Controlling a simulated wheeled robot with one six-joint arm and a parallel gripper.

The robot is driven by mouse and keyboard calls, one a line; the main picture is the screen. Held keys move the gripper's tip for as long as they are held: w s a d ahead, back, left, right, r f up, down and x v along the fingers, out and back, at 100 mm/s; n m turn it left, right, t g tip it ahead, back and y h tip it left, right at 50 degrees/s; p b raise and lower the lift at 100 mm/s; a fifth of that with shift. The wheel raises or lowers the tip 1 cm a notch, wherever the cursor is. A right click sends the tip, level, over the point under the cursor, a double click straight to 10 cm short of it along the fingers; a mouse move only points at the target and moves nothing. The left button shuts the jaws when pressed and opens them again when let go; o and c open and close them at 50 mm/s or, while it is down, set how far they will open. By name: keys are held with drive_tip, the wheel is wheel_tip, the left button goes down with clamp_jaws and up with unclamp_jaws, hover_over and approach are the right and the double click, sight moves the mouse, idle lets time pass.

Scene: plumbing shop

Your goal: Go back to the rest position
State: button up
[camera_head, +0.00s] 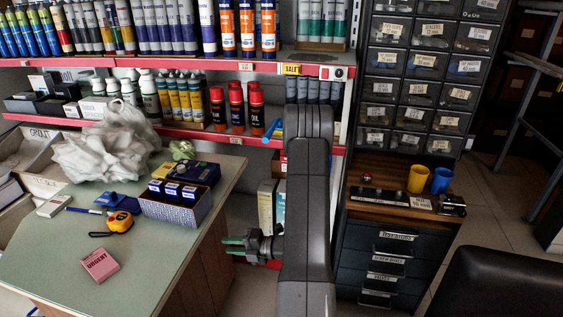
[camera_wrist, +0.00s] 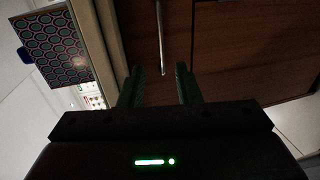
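My gripper (camera_head: 228,246) is to the right of the green-topped counter (camera_head: 140,262), beside its brown side and lower than the top. In the wrist view my gripper (camera_wrist: 160,82) has its two green fingers apart with nothing between them. Behind the fingers is a brown cabinet front (camera_wrist: 225,60) with a metal bar handle (camera_wrist: 162,35). My arm stands upright in the middle of the head view and hides part of the shelves.
The counter holds a patterned box (camera_head: 172,212) with blue boxes, an orange tape measure (camera_head: 120,222), a pink block (camera_head: 100,265) and white plastic bags (camera_head: 108,150). A drawer cabinet (camera_head: 385,265) with yellow (camera_head: 418,178) and blue cups (camera_head: 441,180) stands right. A black seat (camera_head: 500,285) is front right.

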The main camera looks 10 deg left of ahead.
drive_tip(key=s+b+x, duration=0.1)
drive_tip(key=x, duration=1)
drive_tip(key=shift+w+f, duration=0.2)
drive_tip(key=shift+w, duration=0.25)
